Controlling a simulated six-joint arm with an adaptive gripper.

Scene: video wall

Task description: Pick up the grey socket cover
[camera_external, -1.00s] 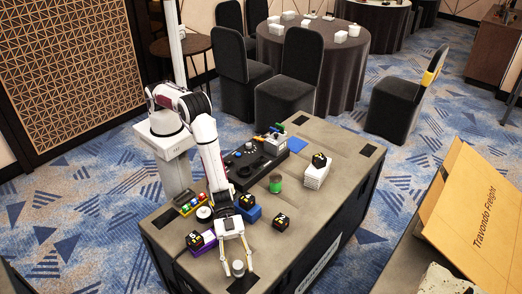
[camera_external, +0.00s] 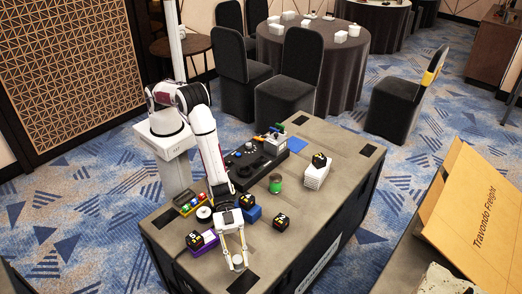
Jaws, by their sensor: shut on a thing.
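My gripper (camera_external: 237,264) is low over the near end of the large case's grey-brown top (camera_external: 305,225). It is shut on a small grey round piece (camera_external: 238,260), which looks like the grey socket cover. The piece sits between the fingertips and is partly hidden by them. It is too small to tell whether it touches the case top.
Black numbered cubes stand close by: one by a purple block (camera_external: 207,241), one by a blue block (camera_external: 253,214), one bare (camera_external: 280,221). A green can (camera_external: 275,183), a black console (camera_external: 254,163) and a white stack (camera_external: 316,175) stand farther back. The right front top is clear.

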